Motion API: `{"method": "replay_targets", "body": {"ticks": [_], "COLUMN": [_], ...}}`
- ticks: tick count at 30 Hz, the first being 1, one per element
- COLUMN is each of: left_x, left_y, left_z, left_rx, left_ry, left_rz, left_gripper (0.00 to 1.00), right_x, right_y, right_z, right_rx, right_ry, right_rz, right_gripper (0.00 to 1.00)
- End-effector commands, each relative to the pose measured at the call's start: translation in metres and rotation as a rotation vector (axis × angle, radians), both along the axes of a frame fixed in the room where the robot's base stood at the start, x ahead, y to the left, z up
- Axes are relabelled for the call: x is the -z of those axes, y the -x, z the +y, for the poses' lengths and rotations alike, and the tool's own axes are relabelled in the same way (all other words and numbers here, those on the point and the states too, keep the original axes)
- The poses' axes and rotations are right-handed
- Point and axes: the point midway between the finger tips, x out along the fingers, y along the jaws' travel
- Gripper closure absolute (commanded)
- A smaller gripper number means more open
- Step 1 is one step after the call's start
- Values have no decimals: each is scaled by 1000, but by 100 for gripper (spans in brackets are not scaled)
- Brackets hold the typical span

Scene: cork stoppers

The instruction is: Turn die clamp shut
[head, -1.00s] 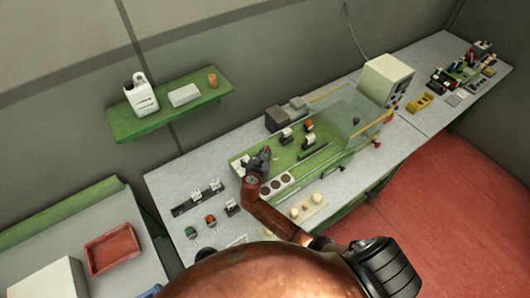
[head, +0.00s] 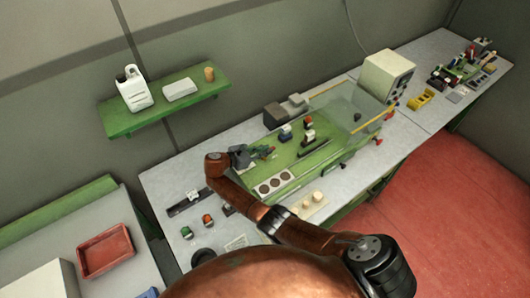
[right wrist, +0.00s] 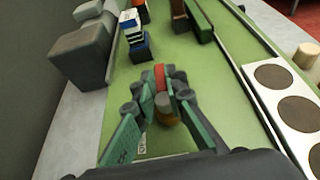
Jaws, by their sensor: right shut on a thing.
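My right gripper (head: 262,153) reaches over the left part of the green machine bed. In the right wrist view its fingers (right wrist: 163,92) are closed around a small part with a red bar (right wrist: 160,76) and a brownish-yellow round piece (right wrist: 166,112). Whether this part is the die clamp's handle I cannot tell, as the fingers hide much of it. A small white and blue block (right wrist: 133,32) stands just beyond the fingertips; it also shows in the head view (head: 285,132). My left gripper is not in view.
A white strip with dark round recesses (head: 275,183) lies along the bed's front. Grey blocks (right wrist: 82,50) stand beyond the bed's back edge. A clear guard (head: 352,108) and a control box (head: 388,75) are at right. A pale block with pegs (head: 308,204) lies in front.

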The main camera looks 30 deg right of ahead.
Motion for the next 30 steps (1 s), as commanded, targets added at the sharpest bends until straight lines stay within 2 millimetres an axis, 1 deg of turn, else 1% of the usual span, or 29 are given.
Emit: {"method": "replay_targets", "body": {"ticks": [1, 17, 18, 24, 25, 30], "left_x": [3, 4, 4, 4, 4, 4], "left_y": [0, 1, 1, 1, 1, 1], "left_z": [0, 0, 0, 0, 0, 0], "left_rx": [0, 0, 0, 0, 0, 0], "left_ry": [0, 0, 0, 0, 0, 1], "left_rz": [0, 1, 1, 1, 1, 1], "left_gripper": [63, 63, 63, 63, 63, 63], "right_x": [8, 8, 8, 6, 5, 3], "right_y": [3, 4, 4, 3, 3, 2], "right_z": [1, 0, 0, 0, 0, 0], "right_rx": [11, 35, 35, 32, 33, 32], "right_ry": [-10, -10, -10, -9, -8, -5], "right_rz": [11, 12, 12, 9, 8, 5], "right_gripper": [100, 100, 87, 73, 71, 71]}}
